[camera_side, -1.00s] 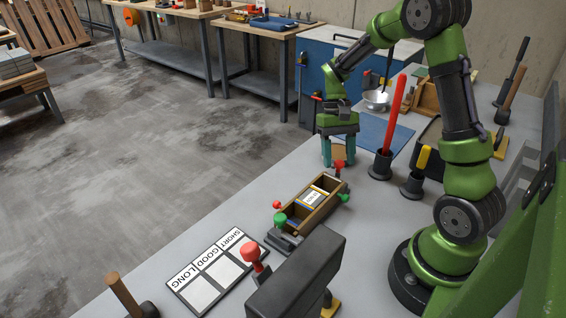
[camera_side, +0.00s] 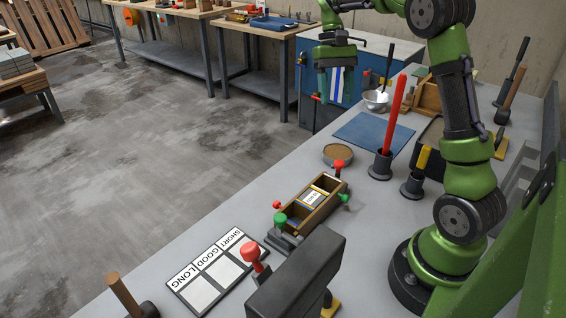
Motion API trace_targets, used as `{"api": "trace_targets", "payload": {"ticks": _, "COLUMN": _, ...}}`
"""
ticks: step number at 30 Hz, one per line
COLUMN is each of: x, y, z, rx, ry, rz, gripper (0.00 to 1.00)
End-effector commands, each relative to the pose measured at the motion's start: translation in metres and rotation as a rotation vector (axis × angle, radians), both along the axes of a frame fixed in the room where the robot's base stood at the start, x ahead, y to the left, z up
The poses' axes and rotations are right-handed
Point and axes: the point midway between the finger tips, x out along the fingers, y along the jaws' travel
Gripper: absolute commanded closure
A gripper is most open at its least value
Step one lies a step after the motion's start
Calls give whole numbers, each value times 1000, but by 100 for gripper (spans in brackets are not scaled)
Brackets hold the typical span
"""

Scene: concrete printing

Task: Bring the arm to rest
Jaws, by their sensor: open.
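My gripper (camera_side: 336,84) hangs in the air in front of the blue cabinet, above the far left edge of the grey table (camera_side: 222,216). My arm reaches in from the right, raised and bent.
A wooden box mould (camera_side: 318,212) with red and green knobs lies mid-table. Nearby are a SHORT/GOOD/LONG board (camera_side: 212,268), a red stick in a holder (camera_side: 395,115), a yellow-handled tool (camera_side: 422,160), a blue mat (camera_side: 372,134) and a metal bowl (camera_side: 376,100).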

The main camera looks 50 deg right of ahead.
Motion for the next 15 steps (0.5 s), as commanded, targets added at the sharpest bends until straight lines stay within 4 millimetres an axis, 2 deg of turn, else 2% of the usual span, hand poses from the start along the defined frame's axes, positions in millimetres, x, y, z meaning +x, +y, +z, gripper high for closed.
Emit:
{"api": "trace_targets", "payload": {"ticks": 5, "x": 4, "y": -2, "z": 10, "rx": 0, "ry": 0, "rz": -1, "gripper": 46}}
{"api": "trace_targets", "payload": {"ticks": 15, "x": 4, "y": -3, "z": 11, "rx": -2, "ry": 1, "rz": -6, "gripper": 46}}
